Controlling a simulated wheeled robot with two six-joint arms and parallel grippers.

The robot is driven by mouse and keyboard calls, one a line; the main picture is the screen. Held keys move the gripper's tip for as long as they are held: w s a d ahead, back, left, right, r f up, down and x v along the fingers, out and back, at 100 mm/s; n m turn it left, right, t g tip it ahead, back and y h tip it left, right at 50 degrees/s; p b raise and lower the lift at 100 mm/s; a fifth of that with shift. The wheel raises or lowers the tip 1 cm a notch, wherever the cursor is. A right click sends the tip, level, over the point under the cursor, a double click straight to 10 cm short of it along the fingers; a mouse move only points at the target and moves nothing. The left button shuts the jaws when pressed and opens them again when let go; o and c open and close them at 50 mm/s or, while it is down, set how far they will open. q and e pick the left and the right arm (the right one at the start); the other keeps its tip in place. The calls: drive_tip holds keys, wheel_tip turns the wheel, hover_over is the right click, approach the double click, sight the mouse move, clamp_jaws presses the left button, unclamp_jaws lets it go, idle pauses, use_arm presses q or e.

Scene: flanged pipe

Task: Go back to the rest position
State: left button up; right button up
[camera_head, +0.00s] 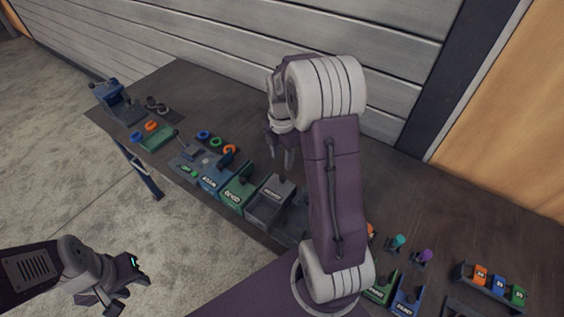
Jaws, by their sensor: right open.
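My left gripper (128,290) is at the lower left, over the grey floor and clear of the workbench. Its two dark fingers look spread apart, with nothing visible between them. My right arm rises through the middle of the view and bends over at the top. My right gripper (282,152) hangs from it, fingers pointing down above the bench, open with nothing seen between the fingers. The dark workbench (440,205) runs diagonally along the wall. I cannot make out a flanged pipe; my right arm hides part of the bench.
Labelled bins, among them a blue bin (218,178), a green bin (237,190) and a grey bin (268,203), line the bench's front edge. A green tray (156,138) and a blue device (113,100) sit at the far left. A block rack (490,285) is at right.

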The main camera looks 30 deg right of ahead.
drive_tip(key=shift+a, duration=0.1)
idle(0.3)
drive_tip(key=s+a+r+m, duration=0.2)
drive_tip(key=s+a, duration=0.4)
drive_tip(key=a, duration=0.5)
drive_tip(key=s+a+f+m, duration=0.1)
drive_tip(key=s+f+m, duration=0.1)
drive_tip(key=m, duration=0.7)
drive_tip(key=s+f+m+t, duration=0.1)
drive_tip(key=s+m, duration=0.3)
drive_tip(key=m, duration=0.5)
drive_tip(key=shift+a+f, duration=0.35)
drive_tip(key=shift+f, duration=0.1)
